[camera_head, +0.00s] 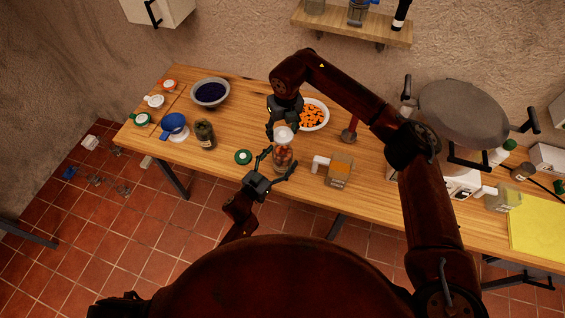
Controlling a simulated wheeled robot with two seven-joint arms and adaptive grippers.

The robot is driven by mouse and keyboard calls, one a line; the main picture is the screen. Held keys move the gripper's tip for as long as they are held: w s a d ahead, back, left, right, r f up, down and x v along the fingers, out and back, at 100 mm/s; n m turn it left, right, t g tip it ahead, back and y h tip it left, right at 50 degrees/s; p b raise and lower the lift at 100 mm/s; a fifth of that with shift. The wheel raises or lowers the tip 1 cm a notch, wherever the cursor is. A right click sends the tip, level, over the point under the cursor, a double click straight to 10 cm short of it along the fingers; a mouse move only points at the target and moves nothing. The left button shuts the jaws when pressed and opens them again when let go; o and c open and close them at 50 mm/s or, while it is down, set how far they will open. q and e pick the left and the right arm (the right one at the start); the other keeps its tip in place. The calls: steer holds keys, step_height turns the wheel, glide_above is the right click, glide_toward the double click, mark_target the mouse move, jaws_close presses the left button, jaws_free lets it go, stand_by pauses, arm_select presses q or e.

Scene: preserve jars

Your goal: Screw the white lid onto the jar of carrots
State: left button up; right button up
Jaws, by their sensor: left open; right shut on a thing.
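The jar of carrots (283,158), a clear jar with reddish-orange pieces inside, stands upright near the front edge of the wooden table. The white lid (283,134) is at the top of the jar; I cannot tell whether it is seated on the rim. My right gripper (283,122) comes from above and is shut on the white lid, hiding part of it. My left gripper (276,166) is open, low on the near side of the jar, with its fingers spread to either side of it. I cannot tell whether they touch the glass.
A green lid (243,157) lies left of the jar. A dark-filled jar (206,135) and more lids are farther left. A bowl of orange pieces (314,114) stands behind, a square container (339,170) to the right. A large pot (463,112) is at far right.

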arm_select(q)
steer(key=shift+w+d, duration=0.25)
steer(key=shift+w, duration=0.05)
steer(key=c, duration=1.8)
arm_select(e)
steer(key=shift+f, duration=2.5)
